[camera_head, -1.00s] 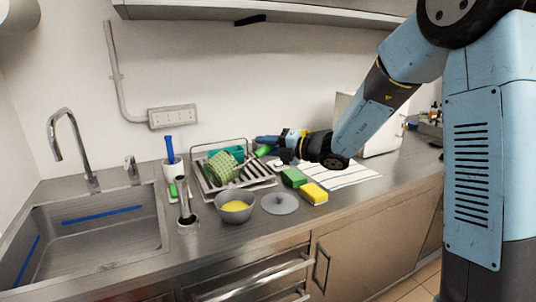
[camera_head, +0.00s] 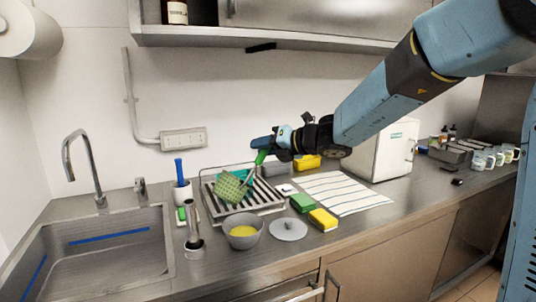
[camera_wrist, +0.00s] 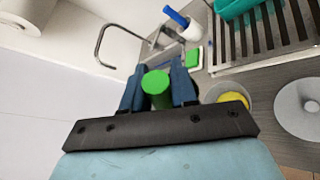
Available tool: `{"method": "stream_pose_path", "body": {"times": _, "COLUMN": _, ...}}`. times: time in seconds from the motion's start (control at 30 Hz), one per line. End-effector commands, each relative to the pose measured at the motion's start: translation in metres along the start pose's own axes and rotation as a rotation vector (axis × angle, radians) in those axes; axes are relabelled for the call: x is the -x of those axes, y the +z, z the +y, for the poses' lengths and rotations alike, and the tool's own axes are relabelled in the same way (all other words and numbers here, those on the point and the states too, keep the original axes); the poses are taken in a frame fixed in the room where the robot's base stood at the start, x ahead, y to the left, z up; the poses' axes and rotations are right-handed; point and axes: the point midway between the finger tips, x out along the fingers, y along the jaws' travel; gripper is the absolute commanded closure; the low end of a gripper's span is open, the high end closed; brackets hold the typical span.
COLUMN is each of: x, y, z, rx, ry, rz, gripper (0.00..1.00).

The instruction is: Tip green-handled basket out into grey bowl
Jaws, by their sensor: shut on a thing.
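My gripper (camera_head: 262,148) is shut on the green handle (camera_head: 260,158) of the basket. The handle's round green end (camera_wrist: 156,86) shows between the blue fingers in the wrist view. The green mesh basket (camera_head: 230,187) is in the air in front of the dish rack, up and slightly left of the grey bowl, tilted with its handle rising to the right. The basket body is hidden in the wrist view. The grey bowl (camera_head: 243,243) stands on the counter with something yellow inside; part of it shows in the wrist view (camera_wrist: 243,90).
A metal dish rack (camera_head: 270,198) stands behind the bowl. A round grey lid (camera_head: 289,229) lies right of the bowl, with green (camera_head: 301,202) and yellow (camera_head: 323,219) sponges beyond. A metal cylinder (camera_head: 194,240) stands close left. The sink (camera_head: 110,245) is further left.

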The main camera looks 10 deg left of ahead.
Motion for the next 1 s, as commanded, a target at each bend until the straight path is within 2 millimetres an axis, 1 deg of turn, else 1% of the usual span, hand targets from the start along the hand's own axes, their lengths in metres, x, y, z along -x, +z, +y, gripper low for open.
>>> {"method": "stream_pose_path", "body": {"times": 0.03, "x": 0.001, "y": 0.001, "z": 0.007, "rx": 0.03, "ry": -0.009, "rz": -0.001, "gripper": 1.0}}
{"method": "stream_pose_path", "body": {"times": 0.37, "x": 0.002, "y": 0.004, "z": 0.038, "rx": 0.23, "ry": -0.09, "rz": 0.0, "gripper": 1.0}}
{"method": "stream_pose_path", "body": {"times": 0.8, "x": -0.007, "y": -0.017, "z": 0.073, "rx": 0.569, "ry": -0.228, "rz": 0.004, "gripper": 1.0}}
{"method": "stream_pose_path", "body": {"times": 1.0, "x": -0.009, "y": -0.02, "z": 0.08, "rx": 0.647, "ry": -0.262, "rz": 0.003, "gripper": 1.0}}
